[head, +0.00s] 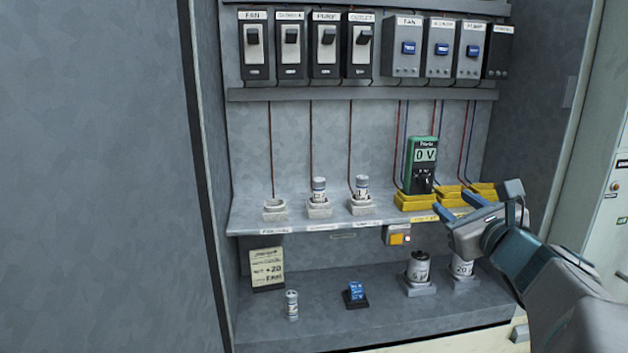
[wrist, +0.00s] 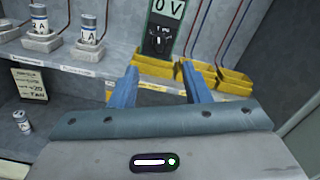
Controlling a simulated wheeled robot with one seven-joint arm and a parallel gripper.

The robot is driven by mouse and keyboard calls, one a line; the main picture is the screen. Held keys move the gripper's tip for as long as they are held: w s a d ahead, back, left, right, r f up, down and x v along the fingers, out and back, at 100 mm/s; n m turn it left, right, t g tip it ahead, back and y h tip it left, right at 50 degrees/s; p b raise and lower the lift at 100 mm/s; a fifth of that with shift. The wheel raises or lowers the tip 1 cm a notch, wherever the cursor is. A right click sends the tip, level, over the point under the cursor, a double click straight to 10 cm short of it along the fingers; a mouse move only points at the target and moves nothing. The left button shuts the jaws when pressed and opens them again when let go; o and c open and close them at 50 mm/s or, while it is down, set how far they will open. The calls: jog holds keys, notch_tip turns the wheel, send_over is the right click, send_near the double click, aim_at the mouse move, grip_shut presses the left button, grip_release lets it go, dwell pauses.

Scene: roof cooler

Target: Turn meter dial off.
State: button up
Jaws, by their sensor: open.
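The green meter (head: 421,166) stands upright in the left one of the yellow holders (head: 416,206) on the middle shelf. Its display reads 0 V. Its black dial (head: 423,183) is on the lower front; the exact pointer setting is too small to tell. The meter also shows in the wrist view (wrist: 151,35), with the dial (wrist: 158,41) just beyond my fingertips. My gripper (head: 458,208) is open and empty, in front of the yellow holders and a little below the dial. In the wrist view its two blue fingers (wrist: 165,80) point toward the meter, apart from it.
Fuses (head: 362,187) sit in white holders left of the meter. Switches (head: 290,44) and blue-button boxes (head: 408,48) line the upper shelf. A box with an orange button (head: 397,235) hangs under the shelf edge. Cylinders (head: 418,268), a blue part (head: 356,293) and a sign (head: 267,268) are below.

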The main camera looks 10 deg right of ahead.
aim_at(428, 185)
jog(key=w, duration=0.9)
jog(key=shift+w+a+p, duration=0.2)
jog(key=shift+w+p, duration=0.1)
jog(key=shift+w, duration=0.05)
grip_shut()
